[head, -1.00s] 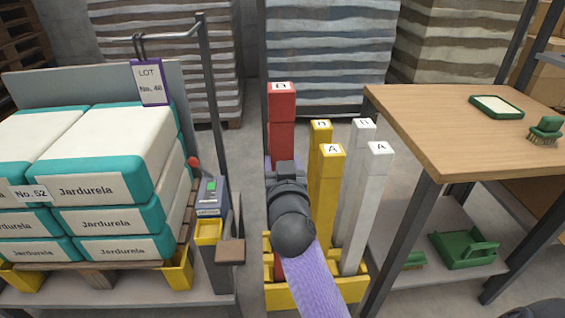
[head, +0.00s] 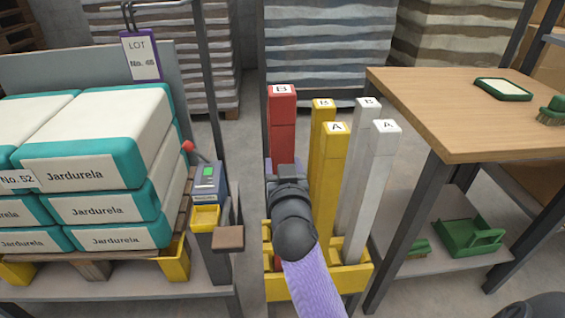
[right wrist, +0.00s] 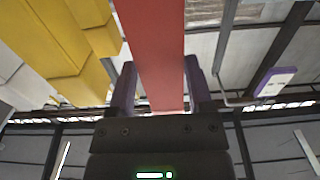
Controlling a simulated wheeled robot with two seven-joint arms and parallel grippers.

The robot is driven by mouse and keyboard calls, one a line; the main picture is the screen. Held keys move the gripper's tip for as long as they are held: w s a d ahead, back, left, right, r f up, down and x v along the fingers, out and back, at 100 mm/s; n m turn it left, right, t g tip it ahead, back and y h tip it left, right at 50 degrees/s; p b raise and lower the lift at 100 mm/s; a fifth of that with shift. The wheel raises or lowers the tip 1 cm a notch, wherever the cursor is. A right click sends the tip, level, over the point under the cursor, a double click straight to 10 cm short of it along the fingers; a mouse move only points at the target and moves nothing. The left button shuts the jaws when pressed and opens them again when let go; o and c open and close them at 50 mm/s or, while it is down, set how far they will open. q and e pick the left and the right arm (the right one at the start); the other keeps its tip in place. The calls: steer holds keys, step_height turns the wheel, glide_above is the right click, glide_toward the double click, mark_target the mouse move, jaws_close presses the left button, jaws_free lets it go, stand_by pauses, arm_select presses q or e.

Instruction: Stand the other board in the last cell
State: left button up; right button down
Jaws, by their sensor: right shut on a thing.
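A tall red board (head: 283,118) with a white letter label on its top stands upright at the left side of the yellow rack (head: 325,284). My right gripper (head: 286,168) is shut on it; the right wrist view shows the red board (right wrist: 155,45) between the two fingers (right wrist: 158,85). The red board's lower end is mostly hidden by my arm, so I cannot tell how deep it sits. Two yellow boards (head: 328,170), marked A and B, and two white boards (head: 372,180), marked A and B, stand in the rack to its right. My left gripper is not in view.
A wooden table (head: 450,110) stands close on the right, with green brushes and trays on it and its shelf. On the left are stacked Jardurela sacks (head: 100,150) and a small control box (head: 209,185) beside the rack. Grey floor shows behind the rack.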

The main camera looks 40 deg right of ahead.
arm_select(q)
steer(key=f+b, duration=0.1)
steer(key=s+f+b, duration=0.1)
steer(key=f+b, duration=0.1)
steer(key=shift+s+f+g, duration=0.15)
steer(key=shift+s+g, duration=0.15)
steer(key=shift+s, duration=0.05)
arm_select(e)
step_height(320, 180, down, 5)
steer(key=shift+f, duration=0.1)
arm_select(q)
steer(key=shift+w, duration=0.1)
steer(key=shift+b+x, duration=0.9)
steer(key=shift+b, duration=0.2)
arm_select(e)
step_height(320, 180, down, 2)
steer(key=shift+f, duration=0.15)
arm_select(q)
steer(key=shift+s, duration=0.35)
arm_select(e)
jaws_free()
